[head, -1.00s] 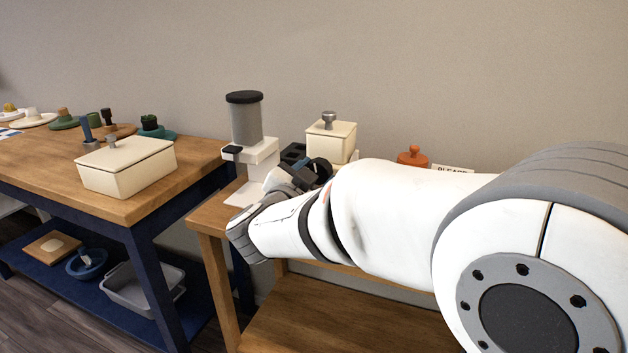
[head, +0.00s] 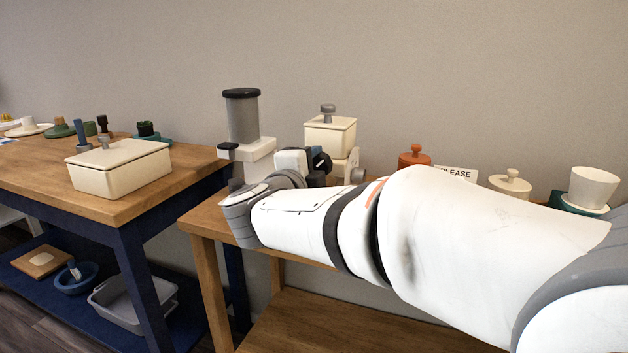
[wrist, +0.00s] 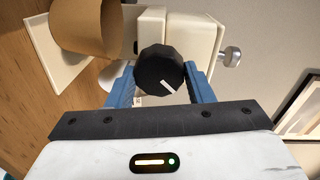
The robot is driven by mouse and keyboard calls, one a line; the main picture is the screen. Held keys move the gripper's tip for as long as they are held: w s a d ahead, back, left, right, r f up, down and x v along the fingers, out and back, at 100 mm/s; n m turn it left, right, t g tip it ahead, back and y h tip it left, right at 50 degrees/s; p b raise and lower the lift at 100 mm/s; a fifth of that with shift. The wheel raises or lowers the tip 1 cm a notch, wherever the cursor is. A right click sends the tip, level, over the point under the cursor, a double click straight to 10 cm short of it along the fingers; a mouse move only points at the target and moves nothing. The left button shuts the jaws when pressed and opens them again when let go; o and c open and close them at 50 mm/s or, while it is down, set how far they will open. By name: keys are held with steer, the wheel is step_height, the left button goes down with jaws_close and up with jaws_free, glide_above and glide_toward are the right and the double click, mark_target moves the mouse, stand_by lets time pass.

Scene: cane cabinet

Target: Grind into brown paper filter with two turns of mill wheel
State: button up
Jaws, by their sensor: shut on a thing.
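The mill's black faceted wheel (wrist: 160,82) has a white mark that slants to the lower right in the wrist view. My gripper (wrist: 161,92) is shut on this wheel, one blue finger on each side. The mill (head: 330,136) is cream with a grey-knobbed lid and stands against the wall; my gripper (head: 319,163) is in front of it and hides its lower part. The brown paper filter (wrist: 85,27) stands upright on a white base (wrist: 68,68), beside the wheel. I cannot see the filter in the head view, nor what is inside it.
A white machine (head: 258,155) with a grey cylinder stands just left of the mill. An orange lidded pot (head: 413,158), a sign (head: 456,173), a cream lid (head: 509,183) and a white cup (head: 593,188) stand to the right. A cream box (head: 120,168) sits on the left table.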

steer(key=shift+f+m+y+b, duration=0.15)
steer(key=shift+m+y+b, duration=0.15)
steer(key=shift+m+b, duration=2.8)
steer(key=shift+m+p, duration=0.3)
steer(key=shift+m, duration=0.1)
steer(key=o, duration=1)
steer(key=p+v, duration=0.2)
steer(key=v, duration=0.5)
steer(key=shift+s, duration=0.4)
steer(key=shift+a, duration=0.1)
